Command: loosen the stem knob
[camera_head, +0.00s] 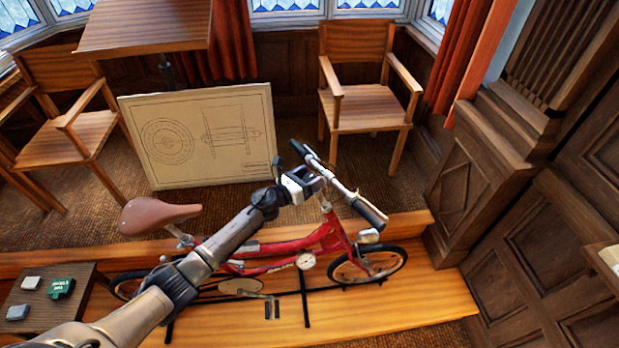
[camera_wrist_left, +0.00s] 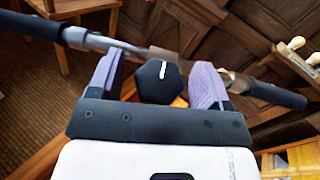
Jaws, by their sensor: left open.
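The red folding bicycle (camera_head: 325,238) stands on the wooden platform, with its handlebar (camera_head: 347,192) up at the gripper. The stem knob (camera_wrist_left: 157,82) is black and many-sided, with a white line on its face running nearly up and down in the left wrist view. My left gripper (camera_head: 312,180) is at the handlebar in the head view. Its open fingers also show in the left wrist view (camera_wrist_left: 155,78), one on each side of the knob, with a gap on both sides. In the head view I cannot make out the knob. My right gripper is not in view.
A drawing board (camera_head: 200,135) leans behind the bicycle. A wooden armchair (camera_head: 370,105) stands behind the handlebar. A small dark table (camera_head: 35,305) with small items is at the lower left. Wooden panelling (camera_head: 555,260) closes off the right.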

